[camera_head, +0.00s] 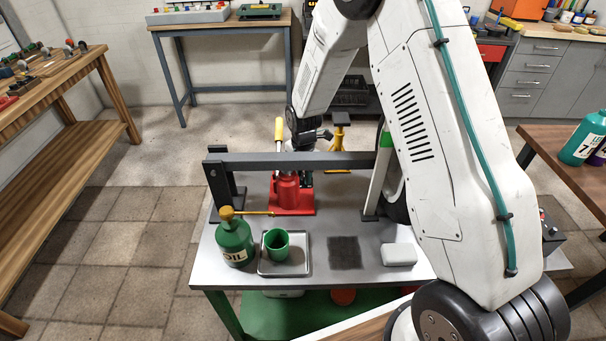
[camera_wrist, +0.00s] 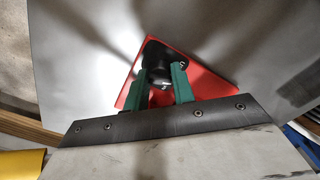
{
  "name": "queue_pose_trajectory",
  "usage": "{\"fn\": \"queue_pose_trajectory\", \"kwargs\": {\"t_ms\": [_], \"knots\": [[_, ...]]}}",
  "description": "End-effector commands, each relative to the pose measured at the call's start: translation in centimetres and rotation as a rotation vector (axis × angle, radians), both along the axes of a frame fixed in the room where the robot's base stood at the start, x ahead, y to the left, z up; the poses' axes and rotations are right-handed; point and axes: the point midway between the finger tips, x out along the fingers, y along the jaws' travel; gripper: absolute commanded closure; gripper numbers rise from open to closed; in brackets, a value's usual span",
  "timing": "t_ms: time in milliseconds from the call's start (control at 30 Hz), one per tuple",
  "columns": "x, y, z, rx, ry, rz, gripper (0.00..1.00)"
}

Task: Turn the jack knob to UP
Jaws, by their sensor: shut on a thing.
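The red jack (camera_head: 289,193) stands on its red base plate (camera_head: 279,209) on the grey table, behind the oil bottle and partly under a dark crossbar. A yellow-tipped lever (camera_head: 279,130) rises from it. My gripper reaches down behind the crossbar, and its fingertips are hidden in the head view. In the wrist view, the green fingers of my gripper (camera_wrist: 163,78) are shut on the dark round jack knob (camera_wrist: 155,52), above the red plate (camera_wrist: 211,84). I cannot read the knob's position or any UP mark.
The dark crossbar (camera_head: 262,164) spans the table close to my gripper. A green oil bottle (camera_head: 236,243), a green cup (camera_head: 276,245) on a tray, a dark mat (camera_head: 346,252) and a white block (camera_head: 399,254) are in front. A yellow stand (camera_head: 340,142) is behind.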

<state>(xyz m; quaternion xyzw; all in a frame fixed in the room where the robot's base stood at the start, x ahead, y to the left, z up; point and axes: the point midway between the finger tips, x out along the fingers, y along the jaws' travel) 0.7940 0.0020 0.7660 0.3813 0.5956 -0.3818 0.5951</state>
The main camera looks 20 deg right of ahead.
Motion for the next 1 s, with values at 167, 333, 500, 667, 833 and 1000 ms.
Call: {"fn": "queue_pose_trajectory", "kwargs": {"t_ms": [167,333,500,667,833,1000], "knots": [[0.13,0.02,0.08,0.000,-0.003,0.139,0.98],[0.14,0.02,0.09,0.000,-0.004,0.261,0.98],[0.15,0.03,0.10,0.000,-0.004,0.356,0.98],[0.18,0.03,0.11,0.000,-0.004,0.413,0.98],[0.19,0.02,0.12,0.000,-0.004,0.443,0.98],[0.20,0.02,0.13,-0.001,-0.005,0.450,0.98]]}}
